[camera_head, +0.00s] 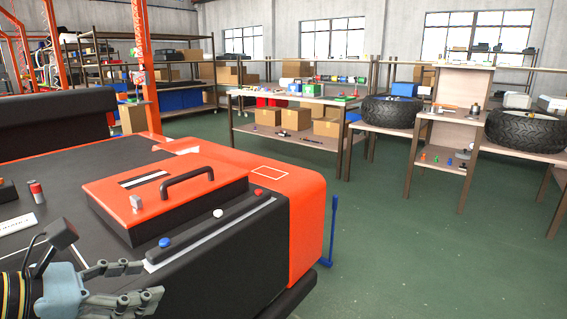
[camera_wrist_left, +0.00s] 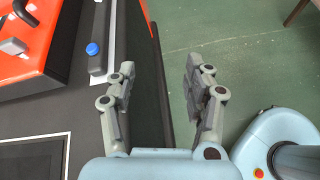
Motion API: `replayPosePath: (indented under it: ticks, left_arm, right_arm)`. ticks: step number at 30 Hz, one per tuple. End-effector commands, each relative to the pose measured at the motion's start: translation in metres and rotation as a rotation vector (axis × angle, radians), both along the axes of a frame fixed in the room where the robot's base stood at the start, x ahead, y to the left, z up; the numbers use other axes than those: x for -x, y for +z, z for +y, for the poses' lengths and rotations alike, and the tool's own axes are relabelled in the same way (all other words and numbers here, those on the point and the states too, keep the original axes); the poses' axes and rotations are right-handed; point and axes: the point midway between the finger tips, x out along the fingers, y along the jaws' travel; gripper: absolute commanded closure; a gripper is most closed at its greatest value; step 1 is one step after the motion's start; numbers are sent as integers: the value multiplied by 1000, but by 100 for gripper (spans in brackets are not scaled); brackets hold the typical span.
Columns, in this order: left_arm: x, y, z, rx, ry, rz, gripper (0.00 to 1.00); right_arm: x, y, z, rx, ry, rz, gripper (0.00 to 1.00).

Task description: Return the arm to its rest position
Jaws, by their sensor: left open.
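My left gripper (camera_head: 148,283) is at the lower left of the head view, open and empty, near the front edge of the black and orange cart (camera_head: 310,195). In the left wrist view its two fingers (camera_wrist_left: 158,92) stand apart with cart edge and green floor behind them. The cart carries an orange panel with a black handle (camera_head: 187,180). A dark bar in front of the panel has blue, white and red knobs; the blue knob (camera_head: 165,242) lies just beyond my fingers and also shows in the left wrist view (camera_wrist_left: 93,48). My right gripper is not in view.
A red and grey cylinder (camera_head: 37,192) stands on the cart's left part. A blue upright tool (camera_head: 331,232) stands beside the cart's right end. Workbenches with boxes and tires (camera_head: 391,112) line the back. Green floor (camera_head: 420,260) is clear at the right.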

Motion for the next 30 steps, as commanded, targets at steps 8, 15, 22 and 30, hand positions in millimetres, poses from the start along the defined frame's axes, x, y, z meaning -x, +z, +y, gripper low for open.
replayPosePath:
  ticks: [8, 15, 22, 30]
  left_arm:
    - [36, -23, -11, -357, -227, -124, 48]
    - [89, -48, -11, -853, -610, -276, 48]
    - [151, -62, 11, -1345, -1152, -385, 48]
    - [198, -60, 38, -1576, -1612, -402, 48]
  right_arm:
    - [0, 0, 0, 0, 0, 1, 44]
    - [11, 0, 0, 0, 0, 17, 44]
    - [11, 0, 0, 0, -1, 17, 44]
    - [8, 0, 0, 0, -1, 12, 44]
